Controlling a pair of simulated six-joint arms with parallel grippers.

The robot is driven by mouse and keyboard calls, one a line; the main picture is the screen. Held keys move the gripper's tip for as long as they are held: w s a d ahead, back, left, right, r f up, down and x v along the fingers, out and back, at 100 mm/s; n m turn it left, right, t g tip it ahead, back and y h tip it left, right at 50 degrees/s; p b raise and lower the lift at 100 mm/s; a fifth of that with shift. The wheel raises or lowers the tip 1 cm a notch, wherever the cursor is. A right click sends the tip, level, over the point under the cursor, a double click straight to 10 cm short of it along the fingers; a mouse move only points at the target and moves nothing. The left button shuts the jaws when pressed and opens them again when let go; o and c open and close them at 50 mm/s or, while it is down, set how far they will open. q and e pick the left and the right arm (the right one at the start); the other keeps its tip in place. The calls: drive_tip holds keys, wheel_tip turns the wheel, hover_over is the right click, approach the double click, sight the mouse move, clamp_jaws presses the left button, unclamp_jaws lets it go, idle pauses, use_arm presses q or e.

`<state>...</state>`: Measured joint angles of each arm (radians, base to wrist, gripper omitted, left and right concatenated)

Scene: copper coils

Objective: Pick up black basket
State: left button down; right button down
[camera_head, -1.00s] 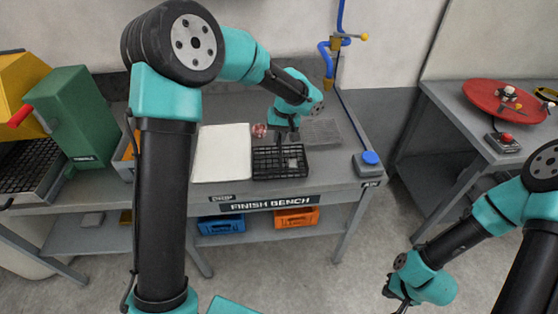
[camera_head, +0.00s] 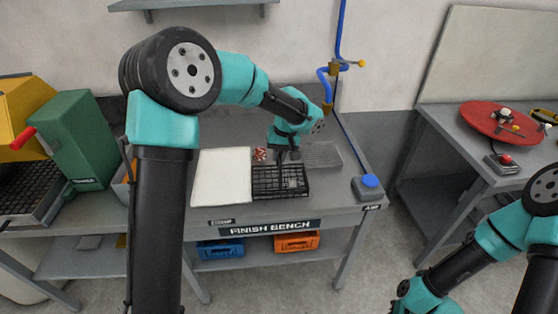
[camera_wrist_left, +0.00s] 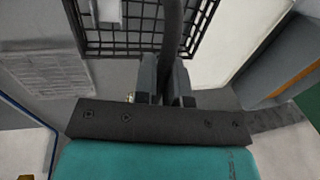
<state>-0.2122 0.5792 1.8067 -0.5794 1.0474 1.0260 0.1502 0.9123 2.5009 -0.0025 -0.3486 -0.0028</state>
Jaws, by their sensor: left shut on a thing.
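The black basket (camera_head: 268,190) is a wire-mesh box with an upright handle, at the front of the finish bench, right of a white sheet. In the left wrist view the basket (camera_wrist_left: 122,46) fills the top, and its dark handle (camera_wrist_left: 174,22) runs down between my fingers. My left gripper (camera_head: 287,154) is above the basket; the left wrist view shows its fingers (camera_wrist_left: 165,78) shut on the handle. A small pale item (camera_head: 292,183) is in the basket. I cannot tell whether the basket's bottom touches the bench. My right gripper is below the picture's edge.
The white sheet (camera_head: 222,176) lies left of the basket. A grey ribbed mat (camera_head: 322,155) lies behind it to the right. A blue button box (camera_head: 369,187) stands at the bench's right corner. Blue and orange crates are on the shelf below. A green machine (camera_head: 72,140) stands left.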

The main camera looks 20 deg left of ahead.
use_arm(q)
drive_tip(key=shift+r, duration=0.8)
drive_tip(key=s+d, duration=0.2)
drive_tip(key=s, duration=0.5)
drive_tip(key=s+d+r, duration=0.1)
drive_tip(key=s+d, duration=0.2)
drive_tip(key=s, duration=0.5)
drive_tip(key=shift+d+r, duration=0.2)
drive_tip(key=shift+d, duration=0.15)
